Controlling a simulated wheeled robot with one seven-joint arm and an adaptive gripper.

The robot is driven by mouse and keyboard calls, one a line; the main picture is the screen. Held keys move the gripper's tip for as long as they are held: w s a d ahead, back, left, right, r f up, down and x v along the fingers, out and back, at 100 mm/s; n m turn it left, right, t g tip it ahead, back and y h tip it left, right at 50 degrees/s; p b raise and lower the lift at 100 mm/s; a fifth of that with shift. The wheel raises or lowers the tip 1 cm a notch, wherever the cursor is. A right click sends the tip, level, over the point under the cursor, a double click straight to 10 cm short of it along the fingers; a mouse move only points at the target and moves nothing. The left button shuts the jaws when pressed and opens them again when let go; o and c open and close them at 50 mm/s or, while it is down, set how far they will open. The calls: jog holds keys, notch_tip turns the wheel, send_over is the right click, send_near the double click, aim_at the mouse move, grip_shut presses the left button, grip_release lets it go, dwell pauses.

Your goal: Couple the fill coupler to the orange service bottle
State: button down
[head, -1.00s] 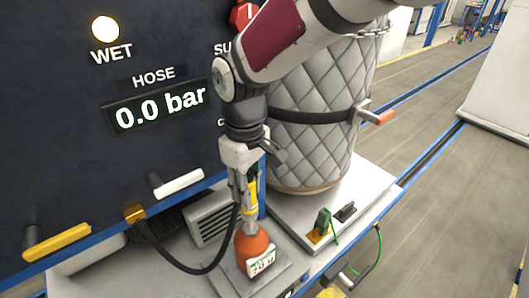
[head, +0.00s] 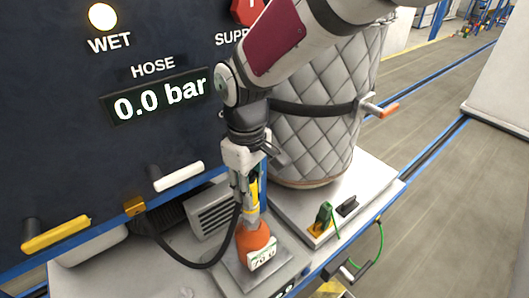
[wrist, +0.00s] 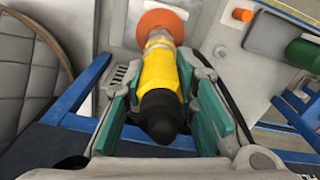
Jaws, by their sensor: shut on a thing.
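The orange service bottle (head: 254,238) stands upright on a square scale plate on the bench, with a white label reading about 70. It also shows in the wrist view (wrist: 160,22) beyond the coupler. The fill coupler (head: 251,194) is yellow with a black end. In the wrist view the coupler (wrist: 160,75) lies between the two green-padded fingers. My gripper (wrist: 160,95) is shut on it and points down above the bottle. The coupler's lower end meets the bottle's neck in line; whether it is locked on cannot be told. A black hose runs from the coupler.
The dark panel (head: 60,140) behind has a HOSE display (head: 160,97) at 0.0 bar, a lit WET lamp (head: 102,16), and yellow (head: 56,235) and white (head: 178,179) handles. A quilted tank (head: 315,110) stands close right. A green clamp (head: 323,216) sits on the bench.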

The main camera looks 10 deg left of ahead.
jog(key=shift+f+b, duration=0.35)
jog(key=shift+f, duration=1)
jog(key=c, duration=1.2)
grip_release()
notch_tip(320, 180, up, 12)
jog(key=shift+f, duration=0.1)
